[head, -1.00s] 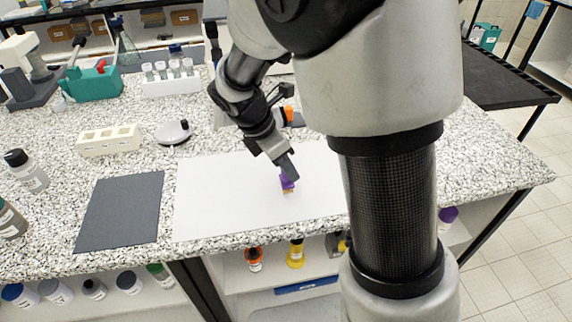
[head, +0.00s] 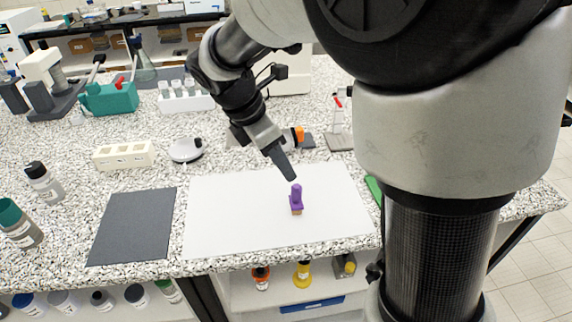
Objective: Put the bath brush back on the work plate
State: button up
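The bath brush (head: 296,201) is a small purple block with a knob on top and a tan underside. It stands upright on the white work plate (head: 230,215), right of the plate's middle. My gripper (head: 292,177) is just above the brush and slightly left of it in the picture, with a small gap between them. Its dark fingers overlap edge-on, so I cannot see whether they are apart. Nothing shows held at its tip.
A dark grey mat (head: 132,226) lies left of the plate. A cream block (head: 124,155) and a round white dish (head: 186,150) are behind it. A small stand (head: 339,140) and a green item (head: 374,189) are at the right. Bottles (head: 20,224) stand at the far left.

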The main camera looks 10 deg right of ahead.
jog(key=s+d+r+m+t+y, duration=0.2)
jog(key=s+d+r+m, duration=0.1)
jog(key=s+m, duration=0.5)
jog(key=s+d+r+m+t+y, duration=0.2)
jog(key=s+r+m, duration=0.3)
jog(key=m, duration=0.8)
jog(key=s+d, duration=0.1)
jog(key=s, duration=0.2)
jog(key=shift+s+d+m, duration=0.2)
jog(key=shift+s+m, duration=0.1)
jog(key=shift+s, duration=0.05)
